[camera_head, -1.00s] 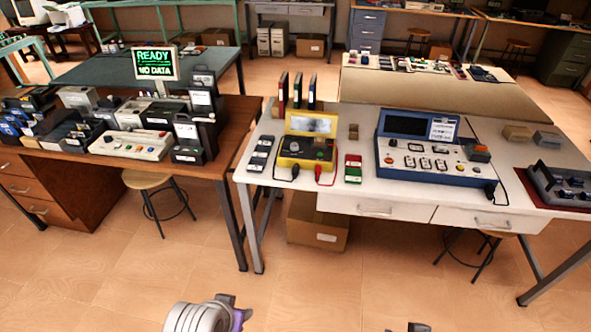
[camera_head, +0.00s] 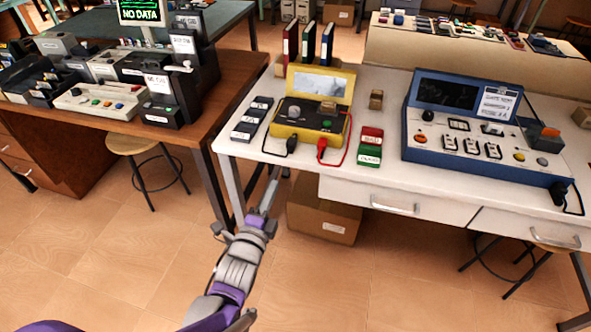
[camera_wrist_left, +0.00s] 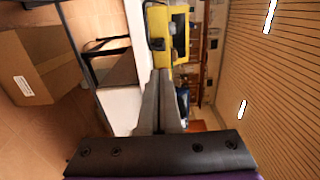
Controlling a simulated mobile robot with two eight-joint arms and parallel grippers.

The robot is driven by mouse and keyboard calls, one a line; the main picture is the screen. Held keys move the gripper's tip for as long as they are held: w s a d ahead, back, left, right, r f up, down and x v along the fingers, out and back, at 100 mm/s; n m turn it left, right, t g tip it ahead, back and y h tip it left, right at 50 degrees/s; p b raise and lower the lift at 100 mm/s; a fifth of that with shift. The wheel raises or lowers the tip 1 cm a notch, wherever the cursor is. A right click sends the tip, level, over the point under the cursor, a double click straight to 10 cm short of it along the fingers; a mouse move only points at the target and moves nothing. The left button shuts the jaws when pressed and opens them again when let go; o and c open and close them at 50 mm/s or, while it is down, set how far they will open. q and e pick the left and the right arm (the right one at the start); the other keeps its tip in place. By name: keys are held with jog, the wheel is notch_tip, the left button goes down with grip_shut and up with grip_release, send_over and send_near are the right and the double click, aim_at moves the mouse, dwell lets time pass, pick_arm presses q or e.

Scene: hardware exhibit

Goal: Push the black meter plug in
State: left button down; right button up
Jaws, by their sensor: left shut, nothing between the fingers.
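The yellow meter (camera_head: 311,107) stands with its lid up on the white table. The black meter plug (camera_head: 291,146) is at the left of its front edge, with a black lead looping left. The red plug (camera_head: 322,145) is to its right. I cannot tell how deep either plug sits. My left gripper (camera_head: 272,180) is shut and empty, in front of the table edge, below and left of the black plug. In the left wrist view, its closed fingers (camera_wrist_left: 161,82) point toward the meter (camera_wrist_left: 180,38) and the black plug (camera_wrist_left: 157,44), apart from both. My right gripper is out of view.
A blue console (camera_head: 470,125) stands farther right. A cardboard box (camera_head: 325,212) sits beneath the table.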

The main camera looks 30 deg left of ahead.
aim_at(290, 147)
pick_arm(q)
jog(key=b+x, duration=0.1)
jog(key=x, duration=1.2)
jog(key=shift+r, duration=0.15)
